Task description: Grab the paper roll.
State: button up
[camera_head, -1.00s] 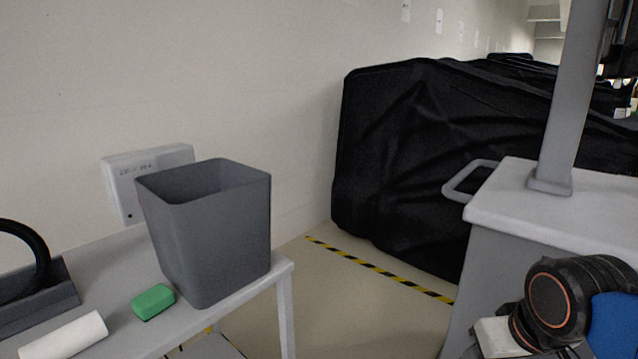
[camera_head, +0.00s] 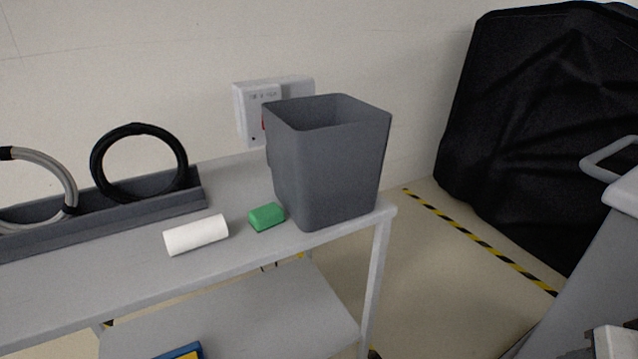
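The paper roll (camera_head: 196,235) is a white cylinder lying on its side on the grey table top (camera_head: 120,272), near its front edge. A green block (camera_head: 267,217) lies just to its right, apart from it. My gripper does not show in this view, so its state and its place relative to the roll cannot be seen.
A tall grey bin (camera_head: 333,165) stands at the table's right end. Behind the roll, a dark grey rack (camera_head: 150,208) holds a black ring (camera_head: 139,129) and a grey ring (camera_head: 62,172). A black covered cart (camera_head: 545,120) stands right, beyond open floor with striped tape.

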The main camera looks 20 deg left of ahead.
aim_at(193, 235)
jog(key=k+u, duration=0.15)
jog(key=u, duration=1.5)
